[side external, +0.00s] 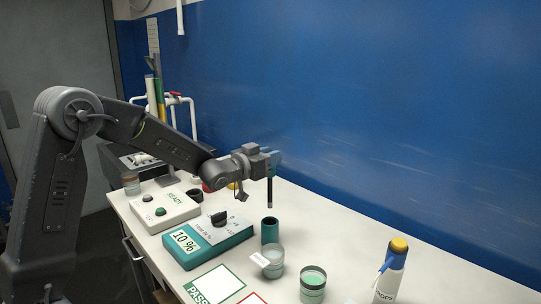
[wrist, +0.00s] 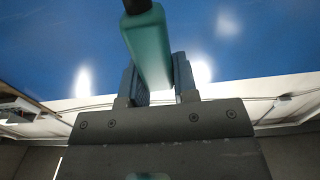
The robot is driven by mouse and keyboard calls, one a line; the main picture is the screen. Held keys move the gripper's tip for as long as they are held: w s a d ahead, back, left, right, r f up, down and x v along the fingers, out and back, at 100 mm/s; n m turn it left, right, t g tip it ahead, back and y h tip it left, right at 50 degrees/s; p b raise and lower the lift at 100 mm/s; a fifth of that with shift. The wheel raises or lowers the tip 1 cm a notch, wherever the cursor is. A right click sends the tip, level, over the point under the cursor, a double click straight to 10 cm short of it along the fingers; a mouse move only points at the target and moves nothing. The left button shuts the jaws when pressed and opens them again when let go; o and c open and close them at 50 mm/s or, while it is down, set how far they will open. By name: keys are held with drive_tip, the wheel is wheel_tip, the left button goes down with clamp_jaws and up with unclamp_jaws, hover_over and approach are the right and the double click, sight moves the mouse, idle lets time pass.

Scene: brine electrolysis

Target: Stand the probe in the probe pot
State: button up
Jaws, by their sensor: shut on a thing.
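The probe (side external: 270,190) is a dark thin rod with a teal handle, hanging upright and tip down from my gripper (side external: 274,158). In the wrist view my gripper (wrist: 160,85) is shut on the teal handle of the probe (wrist: 147,45), whose black end shows at the top edge. The probe pot (side external: 269,232) is a dark teal cylinder standing on the table, with a dark open mouth. In the side view the probe's tip is just above the pot's mouth, with a small gap. The offset in depth cannot be told. The pot is not visible in the wrist view.
A teal box (side external: 223,246) reading 10 % with a black knob stands left of the pot. A white READY box (side external: 172,215) is behind it. Two glass cups (side external: 273,266) (side external: 312,292) stand in front of the pot. A drops bottle (side external: 389,278) is at right.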

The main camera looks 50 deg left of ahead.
drive_tip(key=shift+f, duration=5.3)
drive_tip(key=o, duration=1)
drive_tip(key=s, duration=1.3)
drive_tip(key=shift+s, duration=0.4)
drive_tip(key=shift+r, duration=0.1)
